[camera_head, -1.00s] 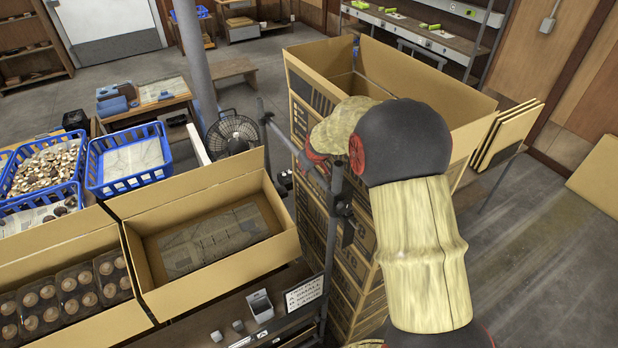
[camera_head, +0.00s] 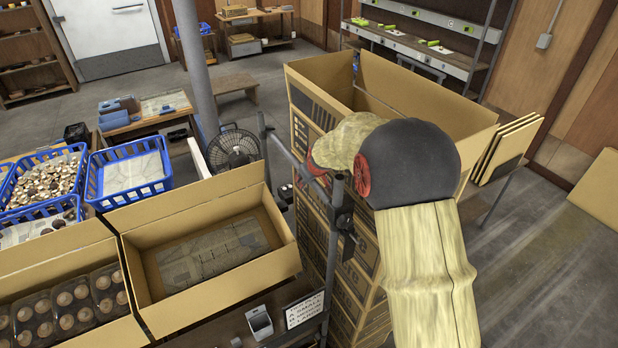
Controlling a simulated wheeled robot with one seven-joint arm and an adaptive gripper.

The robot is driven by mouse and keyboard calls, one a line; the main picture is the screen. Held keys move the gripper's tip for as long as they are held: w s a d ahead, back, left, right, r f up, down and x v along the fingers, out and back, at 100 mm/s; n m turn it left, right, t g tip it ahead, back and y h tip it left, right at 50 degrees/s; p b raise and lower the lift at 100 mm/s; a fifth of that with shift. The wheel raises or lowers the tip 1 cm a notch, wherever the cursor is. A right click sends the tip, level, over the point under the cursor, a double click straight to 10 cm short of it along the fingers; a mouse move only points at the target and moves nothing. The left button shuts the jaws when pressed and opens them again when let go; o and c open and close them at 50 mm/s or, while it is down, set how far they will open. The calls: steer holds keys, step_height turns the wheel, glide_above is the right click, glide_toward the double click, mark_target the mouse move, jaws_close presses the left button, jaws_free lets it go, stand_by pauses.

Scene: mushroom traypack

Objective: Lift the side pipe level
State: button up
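The side pipe (camera_head: 284,150) is a thin grey bar between two upright dark posts, at the right end of the packing bench. It runs from the far post (camera_head: 263,130) toward the near post (camera_head: 336,215) and slopes down toward the near end in the picture. My arm, in a tan sleeve with a black elbow, reaches over from the right. My gripper (camera_head: 312,174) is at the pipe's near part, beside the near post. Only a bit of red and dark wrist shows; the fingers are hidden, so I cannot tell whether they hold the pipe.
A tall stack of cardboard boxes (camera_head: 310,80) stands just right of the pipe, close to my arm. A carton (camera_head: 150,310) with a dark tray inside is to the left. A black fan (camera_head: 232,135) stands behind. Open floor (camera_head: 545,270) lies at the right.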

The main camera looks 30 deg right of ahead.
step_height(320, 180, up, 10)
stand_by(0.6)
stand_by(0.4)
steer(key=s+a+r+y, duration=0.1)
steer(key=s+a+r, duration=0.45)
steer(key=s, duration=0.35)
steer(key=s+a+r, duration=0.4)
steer(key=s+a, duration=0.3)
steer(key=s, duration=0.2)
steer(key=s+a+f+m+g, duration=0.1)
steer(key=s+a+f, duration=0.15)
steer(key=s, duration=0.85)
steer(key=s+a+f+g, duration=0.1)
steer(key=s+a, duration=0.3)
steer(key=s, duration=0.7)
step_height(320, 180, down, 25)
steer(key=b, duration=2.6)
steer(key=shift+w+f+y, duration=0.15)
steer(key=shift+w+y, duration=0.05)
steer(key=shift+y, duration=0.2)
